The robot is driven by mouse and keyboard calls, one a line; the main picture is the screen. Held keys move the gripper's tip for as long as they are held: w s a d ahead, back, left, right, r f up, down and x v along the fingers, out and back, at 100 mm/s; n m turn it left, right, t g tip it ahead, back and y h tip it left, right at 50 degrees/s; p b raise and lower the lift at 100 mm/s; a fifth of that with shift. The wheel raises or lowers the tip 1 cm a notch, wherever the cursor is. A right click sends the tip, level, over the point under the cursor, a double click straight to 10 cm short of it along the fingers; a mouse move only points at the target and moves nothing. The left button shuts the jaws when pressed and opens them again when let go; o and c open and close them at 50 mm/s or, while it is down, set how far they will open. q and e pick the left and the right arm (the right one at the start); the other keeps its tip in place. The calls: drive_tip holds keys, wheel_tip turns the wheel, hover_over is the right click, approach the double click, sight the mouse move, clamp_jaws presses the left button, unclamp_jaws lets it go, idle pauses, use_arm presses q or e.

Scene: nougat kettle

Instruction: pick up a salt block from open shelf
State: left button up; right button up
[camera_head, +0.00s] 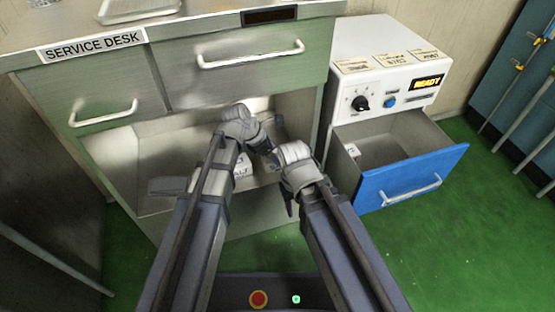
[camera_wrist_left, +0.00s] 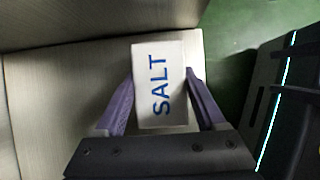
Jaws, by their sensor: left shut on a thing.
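A white salt block (camera_wrist_left: 160,95) with blue "SALT" lettering sits between the two purple fingers of my left gripper (camera_wrist_left: 160,76) in the left wrist view. The fingers are shut on its sides. In the head view my left gripper (camera_head: 262,143) reaches into the open shelf (camera_head: 150,150) below the desk drawers. A white block with part of its blue lettering (camera_head: 242,168) shows there, partly hidden by my left arm. I cannot tell whether the held block touches the shelf. My right gripper (camera_head: 289,203) hangs in front of the shelf edge, its fingers mostly hidden.
A white machine (camera_head: 385,75) with a "READY" sign stands right of the desk. Its blue-fronted drawer (camera_head: 410,180) is pulled out, with a small white item (camera_head: 352,150) inside. A grey flat thing (camera_head: 168,186) lies on the shelf's left. Green floor (camera_head: 470,235) is clear at right.

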use_arm(q)
clamp_jaws()
drive_tip(key=shift+r, duration=0.15)
use_arm(e)
drive_tip(key=shift+r, duration=0.15)
